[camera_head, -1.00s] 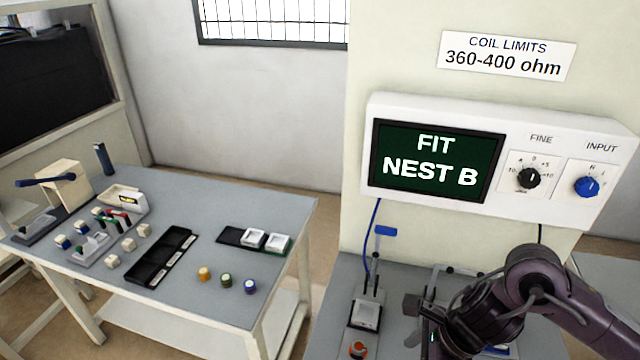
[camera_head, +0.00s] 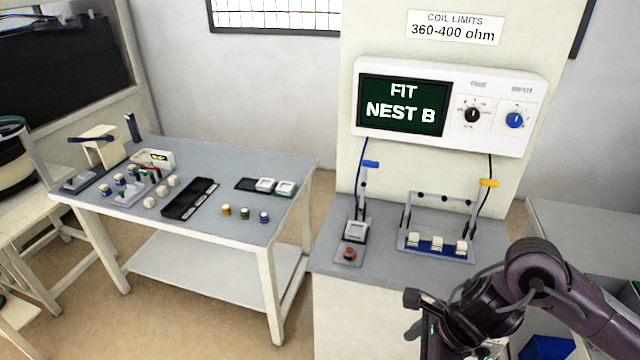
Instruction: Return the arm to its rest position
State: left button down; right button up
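My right arm comes in from the lower right, with its elbow bent. My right gripper (camera_head: 418,312) is at the bottom edge, in front of the grey bench (camera_head: 330,262) and apart from it. My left arm and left gripper are not in view.
The bench holds a small fixture with a white square part (camera_head: 355,231) and a rack (camera_head: 436,246) with several white blocks. A display unit (camera_head: 445,105) reads FIT NEST B. The left table (camera_head: 240,215) carries blocks, a black tray (camera_head: 190,199) and coloured cylinders. Floor lies between.

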jog(key=w+a+f+m+t+y, duration=0.35)
jog(key=w+f+m, duration=0.75)
jog(key=m, duration=0.6)
jog(key=s+d+f+m+t+h, duration=0.1)
jog(key=d+f+m, duration=0.1)
jog(key=f+m, duration=0.6)
jog(key=s+d+f+m+h, duration=0.1)
jog(key=s+d+f+m, duration=0.1)
jog(key=f+m, duration=0.6)
jog(key=s+d+f+m+g+h, duration=0.1)
jog(key=s+d+f+m+h, duration=0.25)
jog(key=s+f+m, duration=0.7)
jog(key=s+d+f+m+g, duration=0.1)
jog(key=s+f, duration=0.3)
jog(key=s, duration=0.5)
jog(key=s+d+f+m+g+h, duration=0.1)
jog(key=s+f+m, duration=0.1)
jog(key=s+f, duration=0.3)
jog(key=s+d+f+m+g+h, duration=0.1)
jog(key=s+f, duration=0.4)
jog(key=s, duration=0.7)
jog(key=shift+s+f+m+g, duration=0.15)
jog(key=shift+s+m+g, duration=0.2)
jog(key=shift+m, duration=0.1)
